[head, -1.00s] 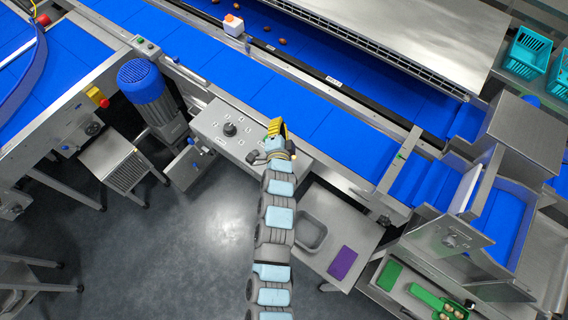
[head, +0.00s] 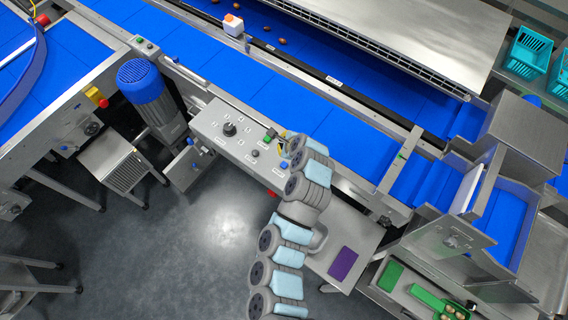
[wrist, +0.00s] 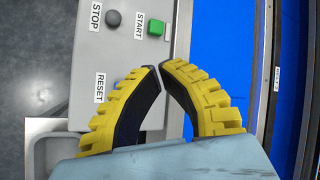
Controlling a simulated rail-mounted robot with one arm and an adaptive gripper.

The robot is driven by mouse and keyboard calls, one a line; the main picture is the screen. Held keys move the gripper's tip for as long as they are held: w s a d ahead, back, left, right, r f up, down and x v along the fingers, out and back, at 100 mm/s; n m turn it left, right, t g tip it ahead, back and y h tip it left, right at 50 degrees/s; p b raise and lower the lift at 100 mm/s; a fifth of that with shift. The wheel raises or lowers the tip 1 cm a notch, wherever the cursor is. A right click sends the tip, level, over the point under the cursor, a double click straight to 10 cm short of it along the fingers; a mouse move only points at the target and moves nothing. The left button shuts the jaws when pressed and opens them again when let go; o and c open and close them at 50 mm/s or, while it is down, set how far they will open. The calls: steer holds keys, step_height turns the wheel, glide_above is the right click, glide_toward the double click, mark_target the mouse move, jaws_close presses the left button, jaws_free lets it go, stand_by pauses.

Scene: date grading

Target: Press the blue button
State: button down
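The blue button (head: 284,165) sits on the right part of the grey control panel (head: 207,122) in the head view, beside my wrist. In the wrist view it does not show; the RESET label (wrist: 100,87) is visible left of my fingers, which hide the panel beside it. My gripper (wrist: 161,66) has yellow ribbed fingers with their tips drawn together and nothing seen between them. In the head view my gripper (head: 276,136) is mostly hidden by the wrist, near the panel's far edge. Height above the panel is hard to tell.
A green START button (wrist: 156,27) and a dark STOP button (wrist: 113,18) lie beyond my fingertips. A black knob (head: 229,129) is further left on the panel. The blue conveyor (head: 250,86) runs behind. A purple pad (head: 343,264) lies on the side table.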

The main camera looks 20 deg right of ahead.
mark_target(284, 161)
steer(key=shift+s+a+r+m+g+y, duration=0.1)
steer(key=shift+s+a+m+g+y, duration=0.05)
steer(key=shift+s+m+g+y, duration=0.2)
stand_by(0.3)
steer(key=shift+f+b, duration=2.3)
steer(key=shift+f, duration=2.15)
steer(key=shift+f, duration=0.15)
steer(key=shift+f+b, duration=0.25)
steer(key=shift+b, duration=0.05)
steer(key=shift+f, duration=0.45)
steer(key=shift+r, duration=0.9)
